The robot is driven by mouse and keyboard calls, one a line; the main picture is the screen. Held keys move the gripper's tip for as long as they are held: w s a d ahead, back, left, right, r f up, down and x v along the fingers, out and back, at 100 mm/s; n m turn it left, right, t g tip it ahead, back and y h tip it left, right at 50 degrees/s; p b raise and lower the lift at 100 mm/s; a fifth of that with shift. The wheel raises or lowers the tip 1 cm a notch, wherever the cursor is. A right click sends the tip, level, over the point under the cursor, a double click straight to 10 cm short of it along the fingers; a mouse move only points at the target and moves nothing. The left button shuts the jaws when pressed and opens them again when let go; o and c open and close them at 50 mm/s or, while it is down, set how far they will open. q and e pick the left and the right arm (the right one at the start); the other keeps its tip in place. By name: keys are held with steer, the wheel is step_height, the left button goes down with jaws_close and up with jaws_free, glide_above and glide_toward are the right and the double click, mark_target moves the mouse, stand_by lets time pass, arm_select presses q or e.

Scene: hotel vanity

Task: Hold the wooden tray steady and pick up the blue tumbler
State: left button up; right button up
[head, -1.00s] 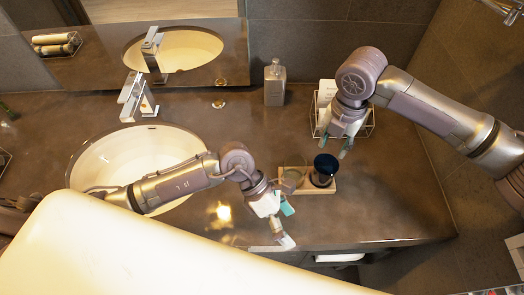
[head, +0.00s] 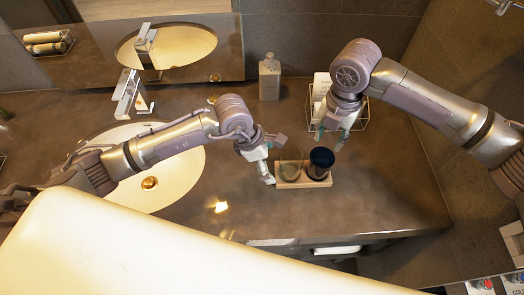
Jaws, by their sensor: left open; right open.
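The wooden tray (head: 304,184) is a small light-wood tray on the dark counter, right of the sink. The blue tumbler (head: 319,166) stands upright on the tray's right part. A clear greenish glass (head: 289,168) stands beside it on the left part. My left gripper (head: 275,161) is open at the tray's left end, with one finger close to the tray's front left corner; I cannot tell whether it touches. My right gripper (head: 328,141) is open and empty, above and just behind the blue tumbler, apart from it.
A wire basket (head: 362,122) with a white item stands behind my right gripper. A soap bottle (head: 269,78) stands at the back. The sink (head: 185,172) and chrome faucet (head: 130,95) are to the left. The counter (head: 390,190) right of the tray is clear.

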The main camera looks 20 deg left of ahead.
mark_target(277, 173)
arm_select(q)
steer(key=shift+x, duration=3.15)
steer(key=c, duration=1.1)
